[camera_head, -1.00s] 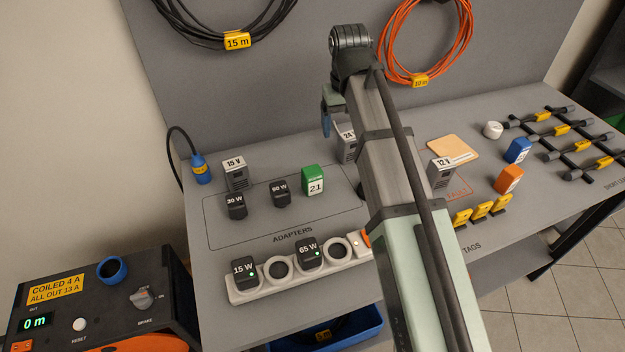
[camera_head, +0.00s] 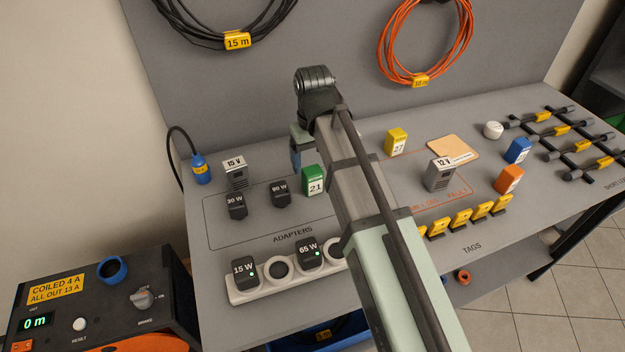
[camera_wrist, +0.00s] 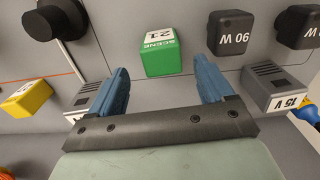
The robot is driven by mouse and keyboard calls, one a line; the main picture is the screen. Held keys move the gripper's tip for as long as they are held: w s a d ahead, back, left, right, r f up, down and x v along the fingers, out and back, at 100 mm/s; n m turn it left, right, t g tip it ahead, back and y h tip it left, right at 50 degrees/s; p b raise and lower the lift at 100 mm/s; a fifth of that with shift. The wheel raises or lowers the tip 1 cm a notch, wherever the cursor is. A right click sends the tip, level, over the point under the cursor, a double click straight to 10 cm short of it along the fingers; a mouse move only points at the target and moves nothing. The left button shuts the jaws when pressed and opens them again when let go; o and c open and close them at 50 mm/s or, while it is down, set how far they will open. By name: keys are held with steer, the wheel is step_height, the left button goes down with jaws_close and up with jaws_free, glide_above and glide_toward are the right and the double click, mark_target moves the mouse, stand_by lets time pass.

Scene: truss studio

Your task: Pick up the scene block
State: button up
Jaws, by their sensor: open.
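The scene block is a green block with a white label reading 21. It stands upright on the grey bench at the edge of the adapters outline in the head view (camera_head: 313,181). It also shows in the wrist view (camera_wrist: 160,54), where its label reads SCENE 21. My gripper (camera_wrist: 166,74) is open and empty. In the wrist view its blue fingers point towards the block, one to each side of it, with clear gaps. In the head view my gripper (camera_head: 296,153) is behind the block and partly hidden by my arm.
A black 90 W adapter (camera_head: 280,193) stands just left of the block, with a 30 W adapter (camera_head: 237,206) and grey 15 V adapter (camera_head: 236,176) further left. A yellow 27 block (camera_head: 396,142) stands to the right. A white socket strip (camera_head: 279,282) lies in front.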

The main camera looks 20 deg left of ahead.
mark_target(313, 170)
steer(key=shift+s+f, duration=0.2)
steer(key=shift+f, duration=2.8)
steer(key=c, duration=1.1)
steer(key=shift+r, duration=0.15)
